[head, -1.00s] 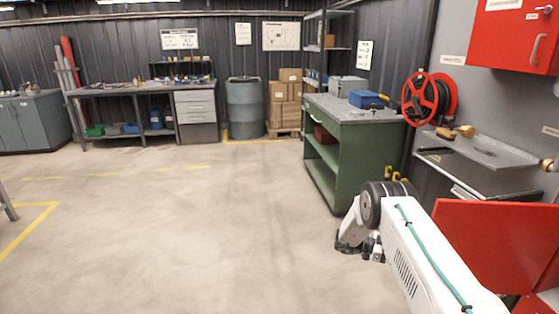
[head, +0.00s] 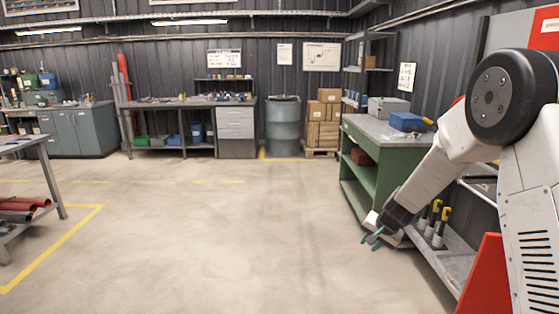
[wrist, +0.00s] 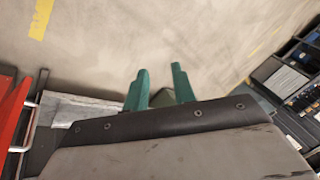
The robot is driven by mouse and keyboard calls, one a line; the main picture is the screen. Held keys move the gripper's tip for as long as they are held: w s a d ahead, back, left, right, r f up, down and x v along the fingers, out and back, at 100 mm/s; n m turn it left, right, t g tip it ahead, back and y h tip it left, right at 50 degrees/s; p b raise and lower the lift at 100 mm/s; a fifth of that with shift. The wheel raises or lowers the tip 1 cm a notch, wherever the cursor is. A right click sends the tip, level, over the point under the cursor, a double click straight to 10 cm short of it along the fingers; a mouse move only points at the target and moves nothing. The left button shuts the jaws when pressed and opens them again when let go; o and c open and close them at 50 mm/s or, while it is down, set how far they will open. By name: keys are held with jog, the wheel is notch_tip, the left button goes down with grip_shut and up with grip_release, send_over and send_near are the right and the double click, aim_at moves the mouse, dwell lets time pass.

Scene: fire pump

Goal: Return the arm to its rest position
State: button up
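My gripper (head: 373,238) hangs over the floor at the right of the head view, pointing down and left. It is in front of the green workbench (head: 352,185). In the wrist view its two green fingers (wrist: 158,88) stand apart with a gap between them. No held object shows between them, only floor and a small dark green shape low in the gap. My white arm bends down from a large dark joint at the right edge of the head view.
A red panel (head: 486,280) and a grey shelf with yellow-topped tools (head: 438,228) are close to my arm at the right. A table with red cylinders (head: 22,208) stands at the left. The middle floor (head: 220,240) is clear.

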jog(key=s+a+r+n+g+y, duration=0.1)
jog(key=s+a+r+n+g, duration=0.1)
jog(key=s+r, duration=0.55)
jog(key=s+a+r+n+g, duration=0.2)
jog(key=s+a+r, duration=0.15)
jog(key=s, duration=0.75)
jog(key=s+d+r+n+h, duration=0.1)
jog(key=s+r, duration=0.3)
jog(key=s, duration=0.5)
jog(key=s+d+r+n+h, duration=0.1)
jog(key=s+r, duration=0.3)
jog(key=s, duration=0.5)
jog(key=s+d+r+n, duration=0.1)
jog(key=s+r, duration=0.3)
jog(key=s, duration=0.5)
jog(key=shift+r+h, duration=0.15)
jog(key=shift+h, duration=0.25)
jog(key=shift+s+a, duration=0.1)
